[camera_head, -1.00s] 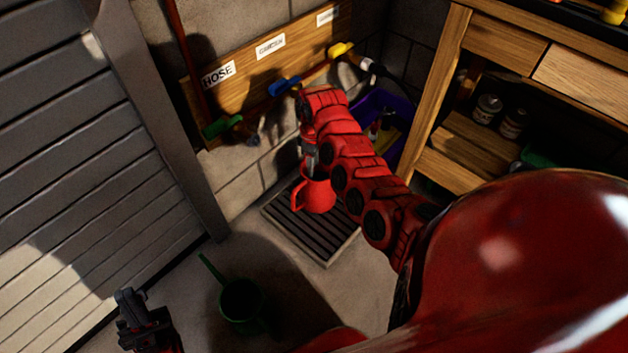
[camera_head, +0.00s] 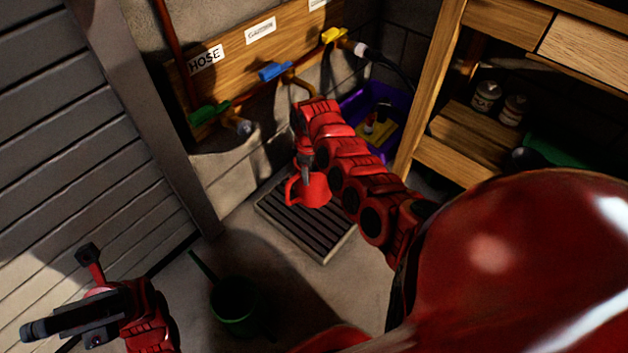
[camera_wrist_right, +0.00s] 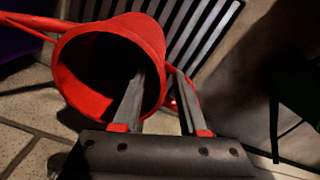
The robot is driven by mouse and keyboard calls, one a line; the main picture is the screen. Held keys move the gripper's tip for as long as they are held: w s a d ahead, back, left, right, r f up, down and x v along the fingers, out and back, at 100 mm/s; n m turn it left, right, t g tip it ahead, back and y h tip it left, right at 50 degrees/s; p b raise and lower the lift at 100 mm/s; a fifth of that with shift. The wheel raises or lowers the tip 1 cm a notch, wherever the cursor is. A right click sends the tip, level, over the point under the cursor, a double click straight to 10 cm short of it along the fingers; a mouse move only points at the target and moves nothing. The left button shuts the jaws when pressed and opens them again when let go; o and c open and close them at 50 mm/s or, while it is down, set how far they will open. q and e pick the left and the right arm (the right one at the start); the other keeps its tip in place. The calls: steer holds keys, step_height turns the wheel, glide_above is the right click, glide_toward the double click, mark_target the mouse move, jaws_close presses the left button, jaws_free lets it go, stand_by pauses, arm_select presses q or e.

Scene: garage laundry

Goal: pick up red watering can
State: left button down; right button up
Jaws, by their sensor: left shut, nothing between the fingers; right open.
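The red watering can (camera_head: 316,190) stands on the dark slatted drain grate (camera_head: 333,250) in the head view. My right gripper (camera_head: 306,174) reaches down to its top. In the right wrist view, the can (camera_wrist_right: 142,30) has its dark round mouth facing the camera and a thin red spout at upper left. There my right gripper (camera_wrist_right: 156,78) is open: one finger is over the mouth, the other outside the rim on the handle side. Whether the fingers touch the can, I cannot tell. My left gripper (camera_head: 45,328) is shut and empty at lower left, far from the can.
A dark green watering can (camera_head: 236,305) stands on the floor in front of the grate. A purple bin (camera_head: 390,148) is behind my right arm. A wooden bench (camera_head: 430,95) is at right, a grey slatted door (camera_head: 90,130) at left. Coloured taps (camera_head: 275,71) line the wall.

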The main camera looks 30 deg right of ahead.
mark_target(318, 194)
step_height(318, 194, down, 2)
steer(key=shift+f+b, duration=0.1)
steer(key=shift+b, duration=0.55)
steer(key=shift+f+b, duration=0.4)
steer(key=shift+f, duration=0.15)
arm_select(q)
steer(key=s+a+r+m+t+y, duration=0.3)
steer(key=s+a+m+t+y, duration=0.3)
steer(key=y, duration=0.5)
steer(key=s+m+t, duration=0.2)
steer(key=t, duration=0.1)
steer(key=shift+s, duration=0.35)
arm_select(e)
steer(key=shift+c, duration=0.2)
jaws_close()
